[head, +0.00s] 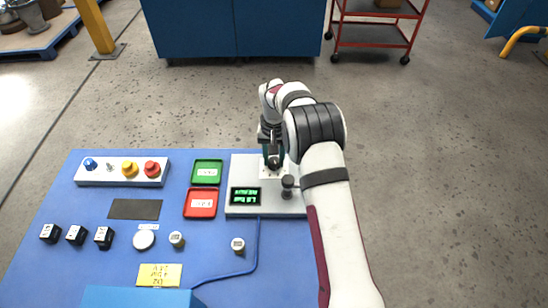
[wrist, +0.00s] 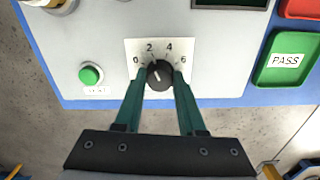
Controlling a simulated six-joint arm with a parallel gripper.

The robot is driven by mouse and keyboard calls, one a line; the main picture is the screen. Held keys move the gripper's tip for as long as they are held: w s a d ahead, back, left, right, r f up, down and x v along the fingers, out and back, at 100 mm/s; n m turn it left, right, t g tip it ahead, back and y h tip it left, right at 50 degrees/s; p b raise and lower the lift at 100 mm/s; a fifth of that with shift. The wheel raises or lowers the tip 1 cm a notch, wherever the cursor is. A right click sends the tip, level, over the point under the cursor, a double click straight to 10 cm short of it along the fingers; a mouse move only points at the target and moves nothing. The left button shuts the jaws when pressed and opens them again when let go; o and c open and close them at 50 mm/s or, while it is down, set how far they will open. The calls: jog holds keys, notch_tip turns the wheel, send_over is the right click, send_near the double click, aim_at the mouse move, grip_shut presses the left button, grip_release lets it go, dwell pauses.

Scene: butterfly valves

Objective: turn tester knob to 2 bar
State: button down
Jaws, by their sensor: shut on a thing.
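The black tester knob (wrist: 160,74) sits on a white dial plate (wrist: 133,46) marked 0, 2, 4 and 6 in the wrist view. Its pale pointer line leans up and slightly left, roughly towards the 2; the exact reading is hard to tell. My gripper (wrist: 161,80) has its two teal fingers on either side of the knob, shut on it. In the head view my gripper (head: 273,160) reaches down at the back of the grey tester (head: 235,170), and the knob is mostly hidden there. The tester's green-lit display (head: 246,196) is too small to read.
A green button (wrist: 91,75) lies left of the dial in the wrist view. A green PASS tray (head: 207,172) and a red tray (head: 201,203) stand left of the tester. A dark upright fitting (head: 288,187) stands on the tester near my arm. Several small parts lie on the blue table.

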aim_at(274, 160)
jog(key=c, duration=0.5)
grip_release()
notch_tip(274, 160, up, 16)
jog(key=shift+f, duration=0.1)
